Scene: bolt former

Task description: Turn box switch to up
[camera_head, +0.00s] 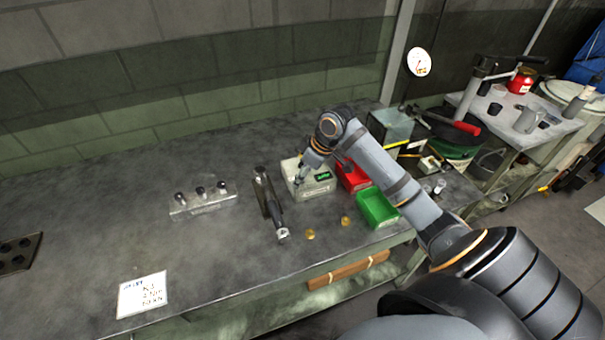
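The pale grey switch box (318,190) stands on the workbench, with a small green label or display (323,176) on its top. My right arm reaches in from the right, and my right gripper (300,178) points down at the left part of the box's top. The fingertips are at or just above the box; I cannot tell whether they touch it. The gripper is too small here to tell whether it is open or shut. The switch lever is not clearly visible, so its position cannot be told. My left gripper is not in view.
A red bin (352,178) and a green bin (379,208) stand right of the box. A dark lever tool (268,200) stands to its left, with a metal block with knobs (203,203) farther left. Two brass pieces (310,235) lie in front. The bench's left middle is clear.

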